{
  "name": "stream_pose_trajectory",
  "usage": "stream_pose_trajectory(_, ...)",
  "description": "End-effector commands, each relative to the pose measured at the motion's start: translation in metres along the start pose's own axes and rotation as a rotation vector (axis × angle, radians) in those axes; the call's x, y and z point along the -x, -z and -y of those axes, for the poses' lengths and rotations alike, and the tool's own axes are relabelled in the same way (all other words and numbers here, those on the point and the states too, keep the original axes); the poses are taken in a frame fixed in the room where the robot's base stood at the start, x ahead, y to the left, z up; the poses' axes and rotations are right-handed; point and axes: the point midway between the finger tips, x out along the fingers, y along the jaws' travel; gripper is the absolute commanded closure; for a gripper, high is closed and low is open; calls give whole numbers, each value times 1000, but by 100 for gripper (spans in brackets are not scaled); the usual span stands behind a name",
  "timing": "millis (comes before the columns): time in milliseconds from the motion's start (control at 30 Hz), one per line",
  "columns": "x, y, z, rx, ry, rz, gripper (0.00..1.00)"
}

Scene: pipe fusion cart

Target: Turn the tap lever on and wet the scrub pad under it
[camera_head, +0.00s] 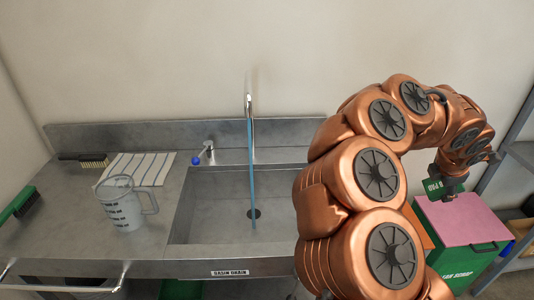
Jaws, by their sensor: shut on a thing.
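The tap (248,108) stands at the back of the steel sink, and a blue stream of water (251,175) falls from it into the basin beside the drain (254,213). The tap lever (207,151), with a blue knob (196,161), is left of the tap and points toward the front left. My gripper (450,192) is far right of the sink, over a pink-topped surface. It is shut on the green scrub pad (431,187), whose label partly reads "B PAD". My gripper hides part of the pad and its fingertips are small in view.
A clear measuring jug (122,208) and a striped cloth (138,169) lie left of the basin (210,215). Brushes (92,161) are at the far left. A green scrap bin (462,262) and shelving (520,150) stand at right. My arm covers the sink's right side.

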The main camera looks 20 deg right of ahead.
Motion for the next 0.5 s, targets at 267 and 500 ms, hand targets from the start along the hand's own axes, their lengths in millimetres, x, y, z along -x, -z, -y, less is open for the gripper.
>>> stream_pose_trajectory(267, 23, -3, 10, -2, 0, 1, 66)
stream_pose_trajectory(500, 36, -4, 17, 0, 0, 1, 66)
